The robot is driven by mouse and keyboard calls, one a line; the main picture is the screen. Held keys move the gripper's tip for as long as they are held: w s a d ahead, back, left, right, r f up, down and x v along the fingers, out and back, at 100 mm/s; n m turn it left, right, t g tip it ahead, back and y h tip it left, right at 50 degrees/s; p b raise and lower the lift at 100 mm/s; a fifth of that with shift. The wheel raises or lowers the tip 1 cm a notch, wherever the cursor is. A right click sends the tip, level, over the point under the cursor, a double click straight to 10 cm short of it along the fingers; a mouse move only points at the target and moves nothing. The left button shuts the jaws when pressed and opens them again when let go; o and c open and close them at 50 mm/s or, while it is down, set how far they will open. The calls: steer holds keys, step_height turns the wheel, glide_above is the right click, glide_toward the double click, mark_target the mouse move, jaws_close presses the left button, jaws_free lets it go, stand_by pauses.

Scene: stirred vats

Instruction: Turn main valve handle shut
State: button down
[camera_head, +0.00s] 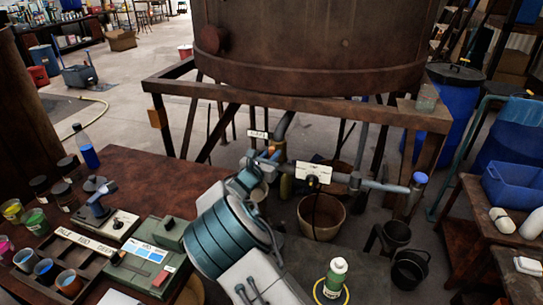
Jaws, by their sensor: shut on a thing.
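The main valve (277,150) sits on the grey pipework under the big rusty vat, with a small white label (258,134) just above it. The lettering is too small to read surely. My gripper (262,160) is at the end of my teal and white arm, up against the valve's handle (270,152). It is shut on the handle, though my wrist hides much of the jaws. The handle's exact angle cannot be told.
The brown vat (315,45) stands on a rusty frame (300,103) above the pipes. A cluttered table (150,175) is at left.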

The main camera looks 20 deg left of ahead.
steer(key=m+b, duration=0.2)
steer(key=b, duration=0.2)
steer(key=d+f+m+b, duration=0.1)
steer(key=m+b, duration=0.2)
steer(key=b, duration=0.2)
steer(key=shift+d+g, duration=0.15)
steer(key=shift+g, duration=0.25)
steer(key=m+y+b, duration=0.1)
steer(key=m+b, duration=0.2)
steer(key=b, duration=0.4)
steer(key=d+f+m+y+b, duration=0.1)
steer(key=m+b, duration=0.3)
steer(key=b, duration=0.4)
steer(key=m+g+y+b, duration=0.1)
steer(key=m+b, duration=0.2)
steer(key=b, duration=0.4)
steer(key=shift+d+f, duration=0.15)
steer(key=shift+f, duration=0.2)
steer(key=shift+m+b, duration=0.3)
steer(key=shift+m, duration=0.1)
steer(key=c, duration=1.4)
jaws_free()
